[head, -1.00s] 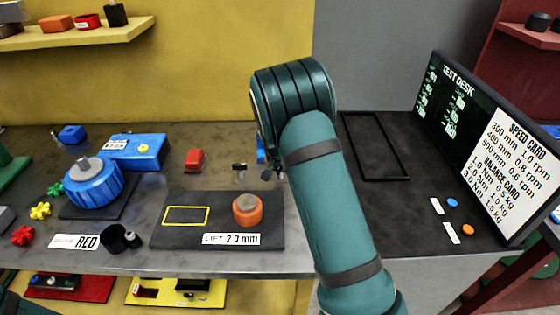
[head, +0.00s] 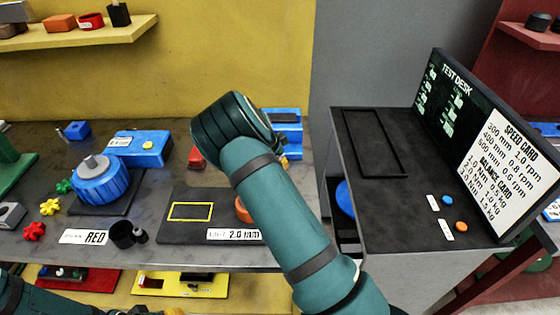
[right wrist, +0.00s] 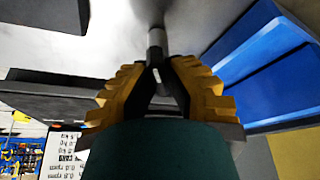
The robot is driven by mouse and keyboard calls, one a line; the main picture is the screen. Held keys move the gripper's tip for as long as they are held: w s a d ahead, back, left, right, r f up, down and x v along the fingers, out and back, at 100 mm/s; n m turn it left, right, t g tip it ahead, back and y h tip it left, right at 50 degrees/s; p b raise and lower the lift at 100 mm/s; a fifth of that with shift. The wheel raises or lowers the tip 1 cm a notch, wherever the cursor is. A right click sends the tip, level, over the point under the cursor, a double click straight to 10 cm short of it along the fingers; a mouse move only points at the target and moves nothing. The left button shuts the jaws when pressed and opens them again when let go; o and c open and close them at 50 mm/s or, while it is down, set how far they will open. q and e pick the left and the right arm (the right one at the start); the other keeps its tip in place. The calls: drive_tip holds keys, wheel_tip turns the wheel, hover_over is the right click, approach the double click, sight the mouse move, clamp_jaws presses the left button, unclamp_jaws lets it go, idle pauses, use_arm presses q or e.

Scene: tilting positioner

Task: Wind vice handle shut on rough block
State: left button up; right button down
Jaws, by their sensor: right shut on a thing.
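The blue vice (head: 290,135) stands at the table's right end in the head view, partly behind my right arm. Its blue body (right wrist: 265,75) fills the right of the right wrist view. A dark part lies on top of it; I cannot tell if that is the rough block. My right gripper (right wrist: 160,85) has its yellow fingers closed around a small dark handle (right wrist: 170,82), with a short grey rod (right wrist: 156,42) beyond it. A yellow tip and dark part at the bottom edge seem to be my left gripper (head: 172,312), mostly cut off.
A blue wheel (head: 98,180) and blue box (head: 140,148) stand left. The test desk (head: 390,225) stands right, past a gap.

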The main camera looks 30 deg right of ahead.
drive_tip(key=shift+s+f+m+g, duration=0.1)
drive_tip(key=shift+f+m+g, duration=0.15)
drive_tip(key=shift+m, duration=0.25)
drive_tip(key=c, duration=1)
unclamp_jaws()
drive_tip(key=shift+r, duration=0.15)
drive_tip(key=shift+r, duration=0.1)
drive_tip(key=shift+a+r, duration=0.2)
drive_tip(key=shift+r, duration=0.15)
drive_tip(key=v, duration=1.1)
